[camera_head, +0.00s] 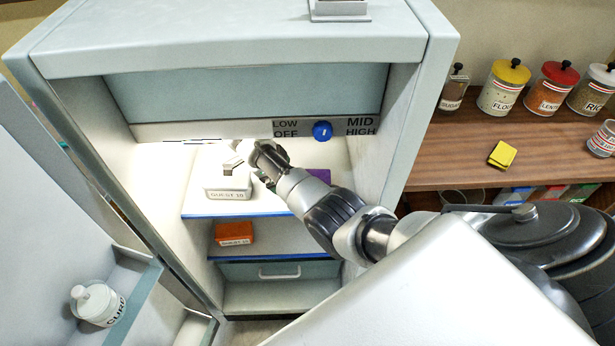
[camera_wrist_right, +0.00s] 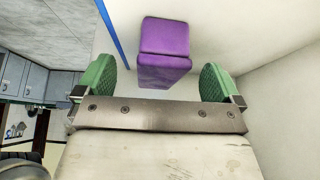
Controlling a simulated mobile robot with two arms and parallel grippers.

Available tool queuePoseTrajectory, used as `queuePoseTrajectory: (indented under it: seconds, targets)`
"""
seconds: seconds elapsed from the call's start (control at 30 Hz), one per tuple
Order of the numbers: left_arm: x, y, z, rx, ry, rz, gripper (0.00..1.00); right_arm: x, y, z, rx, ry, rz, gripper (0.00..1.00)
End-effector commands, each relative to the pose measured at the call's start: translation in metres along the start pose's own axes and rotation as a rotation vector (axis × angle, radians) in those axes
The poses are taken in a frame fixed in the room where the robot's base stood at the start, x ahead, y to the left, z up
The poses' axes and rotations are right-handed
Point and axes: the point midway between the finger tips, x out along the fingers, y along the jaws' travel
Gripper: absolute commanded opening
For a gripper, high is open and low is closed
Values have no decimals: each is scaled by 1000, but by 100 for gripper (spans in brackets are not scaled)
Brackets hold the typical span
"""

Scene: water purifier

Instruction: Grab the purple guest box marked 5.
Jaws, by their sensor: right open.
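The purple guest box (camera_wrist_right: 163,52) lies ahead of my right gripper (camera_wrist_right: 159,84) in the right wrist view, roughly between its two green-padded fingers. The fingers are open, with visible gaps on both sides of the box. No number shows on its visible faces. In the head view, a small part of the purple box (camera_head: 320,175) shows on the upper shelf behind my right arm. That arm reaches into the open cabinet from the right. My left gripper is not in view.
A white box marked GUEST 10 (camera_head: 228,190) stands left on the blue-edged upper shelf (camera_head: 205,213). An orange guest box (camera_head: 234,233) is on the shelf below. The open door (camera_head: 60,215) holds a white bottle (camera_head: 96,303). Cabinet walls limit side room.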

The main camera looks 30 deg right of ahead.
Motion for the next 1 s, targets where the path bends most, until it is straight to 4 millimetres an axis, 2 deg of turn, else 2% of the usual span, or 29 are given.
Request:
queuePoseTrajectory:
  seconds: [0.17, 0.5, 0.67, 1.0]
  targets:
    - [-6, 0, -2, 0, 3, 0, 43, 6, 0, -11, -1, 0, 0, 97]
    - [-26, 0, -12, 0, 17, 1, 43, 30, 0, -53, -2, 1, 0, 97]
    - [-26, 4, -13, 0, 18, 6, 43, 41, 0, -50, -3, -1, -1, 97]
    - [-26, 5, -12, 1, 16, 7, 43, 41, 0, -49, -2, -1, 0, 97]
